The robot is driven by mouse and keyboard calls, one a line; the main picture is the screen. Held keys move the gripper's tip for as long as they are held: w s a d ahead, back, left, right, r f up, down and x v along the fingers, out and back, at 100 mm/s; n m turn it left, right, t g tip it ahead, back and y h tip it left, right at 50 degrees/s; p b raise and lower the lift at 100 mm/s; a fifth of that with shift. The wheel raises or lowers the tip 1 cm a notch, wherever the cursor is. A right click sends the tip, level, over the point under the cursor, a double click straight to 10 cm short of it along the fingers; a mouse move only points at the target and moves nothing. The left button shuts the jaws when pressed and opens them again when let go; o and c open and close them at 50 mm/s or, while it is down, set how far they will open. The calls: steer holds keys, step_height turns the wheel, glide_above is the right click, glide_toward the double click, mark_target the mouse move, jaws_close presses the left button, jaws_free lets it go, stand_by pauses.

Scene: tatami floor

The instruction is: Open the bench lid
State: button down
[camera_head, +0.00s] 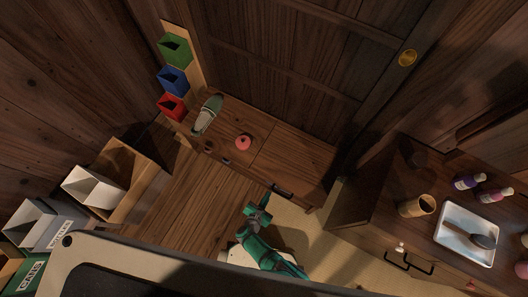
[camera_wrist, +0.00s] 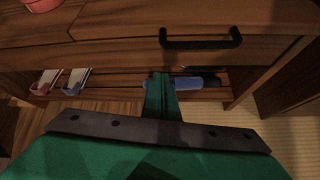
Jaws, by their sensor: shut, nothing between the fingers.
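The wooden bench (camera_head: 290,160) stands against the far wall in the head view, its top split by a seam into a left part and a right part. The right part, the bench lid (camera_wrist: 130,17), lies flat and closed. A black bar handle (camera_wrist: 200,40) sits on the bench front near the right end; it also shows in the head view (camera_head: 283,191). My green gripper (camera_head: 262,207) is in front of the bench, apart from the handle. In the wrist view my gripper (camera_wrist: 160,80) is shut and empty, below the handle.
Sandals (camera_wrist: 72,80) and a blue cylinder (camera_wrist: 190,84) lie under the bench. A cabinet with a tray (camera_head: 467,259) stands at right. Open floor (camera_head: 190,195) lies at left.

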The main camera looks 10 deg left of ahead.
steer(key=r, duration=0.1)
steer(key=d+r, duration=0.1)
steer(key=w+r, duration=0.1)
steer(key=shift+d+r, duration=0.15)
steer(key=shift+r, duration=0.15)
stand_by(0.3)
